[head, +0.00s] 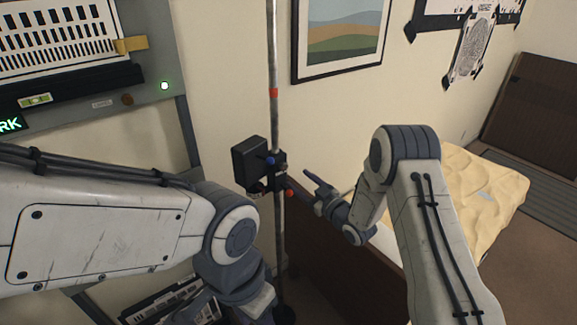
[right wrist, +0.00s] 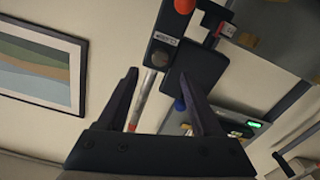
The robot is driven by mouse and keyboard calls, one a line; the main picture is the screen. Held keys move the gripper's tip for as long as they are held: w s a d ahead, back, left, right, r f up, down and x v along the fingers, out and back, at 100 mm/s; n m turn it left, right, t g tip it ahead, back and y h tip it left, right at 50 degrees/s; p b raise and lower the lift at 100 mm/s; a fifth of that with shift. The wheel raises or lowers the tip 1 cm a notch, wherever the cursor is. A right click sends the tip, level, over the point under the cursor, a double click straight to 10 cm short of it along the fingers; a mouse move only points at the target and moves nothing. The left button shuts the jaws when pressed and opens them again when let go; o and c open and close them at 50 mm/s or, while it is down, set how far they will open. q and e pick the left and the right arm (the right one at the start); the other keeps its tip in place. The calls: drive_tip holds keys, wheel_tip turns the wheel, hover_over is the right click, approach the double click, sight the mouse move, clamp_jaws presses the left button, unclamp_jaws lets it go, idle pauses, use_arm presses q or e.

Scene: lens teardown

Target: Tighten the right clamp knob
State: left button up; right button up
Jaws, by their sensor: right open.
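A vertical metal pole (head: 274,120) carries a dark clamp (head: 280,160) with a black box (head: 249,163) on its left. My right gripper (head: 303,182) is open and empty just right of the orange knob. My left gripper is mostly cut off at the bottom of the head view.
A grey panel (head: 165,112) with a green light stands at the left. A framed picture (head: 338,45) hangs on the wall behind the pole. A bed-like tan surface (head: 480,185) lies to the right. My left arm fills the lower left.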

sight(285, 168)
drive_tip(key=p+x, duration=0.2)
drive_tip(key=x, duration=0.3)
drive_tip(key=shift+w+a+r, duration=0.15)
drive_tip(key=shift+w, duration=0.1)
drive_tip(key=shift+w+a+p, duration=0.3)
drive_tip(key=shift+w+a, duration=0.1)
drive_tip(key=shift+w, duration=0.1)
clamp_jaws()
